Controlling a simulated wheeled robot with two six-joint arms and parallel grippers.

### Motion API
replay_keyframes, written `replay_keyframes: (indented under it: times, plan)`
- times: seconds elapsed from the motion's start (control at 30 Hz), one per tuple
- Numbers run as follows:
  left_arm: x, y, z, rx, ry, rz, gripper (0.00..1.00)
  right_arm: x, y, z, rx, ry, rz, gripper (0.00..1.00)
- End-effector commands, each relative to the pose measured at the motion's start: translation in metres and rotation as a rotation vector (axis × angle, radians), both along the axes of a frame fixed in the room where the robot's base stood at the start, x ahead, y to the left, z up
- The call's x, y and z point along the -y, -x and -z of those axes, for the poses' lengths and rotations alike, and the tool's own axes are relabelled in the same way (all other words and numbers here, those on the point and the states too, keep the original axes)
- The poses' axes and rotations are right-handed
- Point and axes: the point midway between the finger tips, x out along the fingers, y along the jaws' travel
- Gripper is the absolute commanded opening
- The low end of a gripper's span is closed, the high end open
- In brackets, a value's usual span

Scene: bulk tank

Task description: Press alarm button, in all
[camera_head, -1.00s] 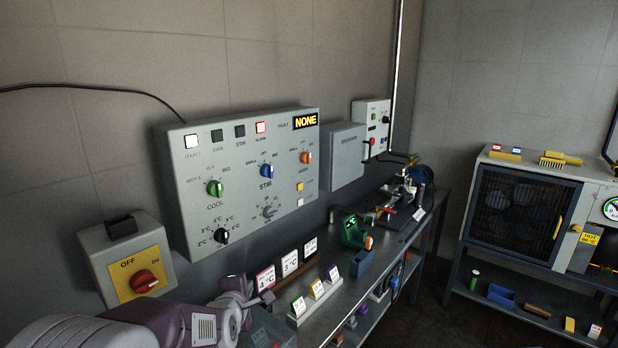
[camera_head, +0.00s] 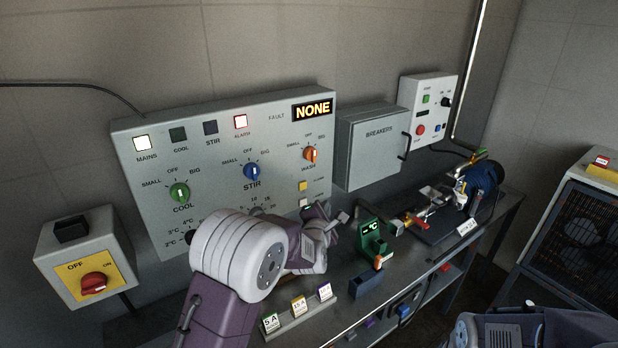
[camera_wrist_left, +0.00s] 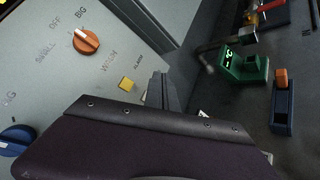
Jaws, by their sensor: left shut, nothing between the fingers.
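The grey control panel (camera_head: 215,150) hangs on the wall. Its yellow alarm button (camera_head: 303,186) sits at the lower right, below the orange wash knob (camera_head: 311,155). The button also shows in the left wrist view (camera_wrist_left: 126,84), uncovered. My left arm hides the panel's lower right part. The right gripper is not in view.
A breaker box (camera_head: 372,150) stands out from the wall right of the panel. The bench below holds a green meter (camera_head: 374,243), a blue holder (camera_head: 366,285) and small label cards (camera_head: 298,306). An off/on switch box (camera_head: 85,260) is at the left.

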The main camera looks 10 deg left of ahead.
Motion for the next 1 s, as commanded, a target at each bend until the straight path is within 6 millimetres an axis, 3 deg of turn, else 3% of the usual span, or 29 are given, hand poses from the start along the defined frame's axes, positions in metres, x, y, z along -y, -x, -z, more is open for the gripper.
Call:
replay_keyframes:
  times: [0.37,0.8,1.0]
  plan:
    - [-0.001,-0.002,-0.001,0.001,-0.001,0.002,0.0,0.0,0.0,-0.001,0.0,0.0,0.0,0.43]
    - [-0.043,-0.042,-0.002,0.001,0.0,-0.001,0.0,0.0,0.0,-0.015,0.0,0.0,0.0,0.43]
    - [-0.057,-0.057,0.0,0.002,0.001,0.002,0.0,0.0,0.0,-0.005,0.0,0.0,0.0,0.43]
